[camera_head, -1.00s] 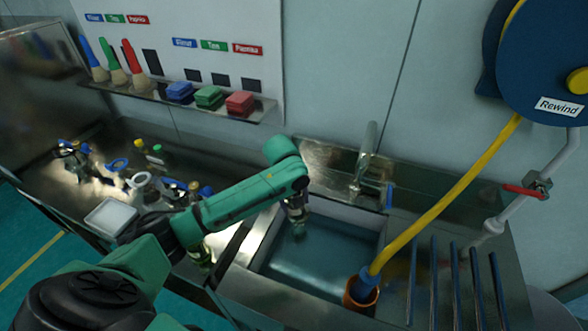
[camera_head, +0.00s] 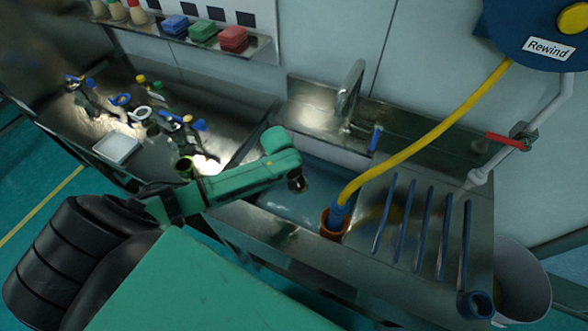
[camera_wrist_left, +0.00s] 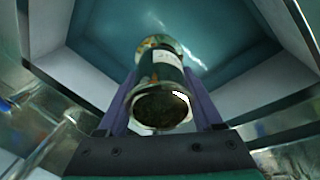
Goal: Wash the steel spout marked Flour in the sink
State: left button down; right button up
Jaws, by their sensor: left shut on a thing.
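My left gripper (camera_wrist_left: 160,85) is shut on a short round piece with shiny greenish sides and a dark open end, which looks like the steel spout (camera_wrist_left: 162,68). A pale label shows on its side, but its word is too small to read. In the wrist view the spout is over the sink (camera_wrist_left: 45,35) with blue-green water. I cannot tell whether it touches the water. In the head view my left arm reaches over the sink (camera_head: 330,187), and its wrist hides the spout and fingers. My right gripper is not in view.
A tap (camera_head: 349,95) stands behind the sink. A slotted drainer (camera_head: 425,225) lies right. Bottles, clamps and a white tray (camera_head: 117,148) crowd the left counter.

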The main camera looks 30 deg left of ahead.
pick_arm(q)
jog(key=f+b, duration=0.6)
jog(key=shift+w+a+f, duration=0.1)
jog(key=shift+a+f, duration=0.1)
jog(key=shift+a, duration=0.05)
notch_tip(320, 180, down, 9)
jog(key=b, duration=0.4)
jog(key=shift+b, duration=0.3)
jog(key=shift+d+r+p, duration=0.1)
jog(key=shift+d+p, duration=0.25)
jog(key=shift+d, duration=0.05)
jog(key=shift+s+d, duration=0.3)
jog(key=shift+d, duration=0.2)
jog(key=shift+a, duration=0.15)
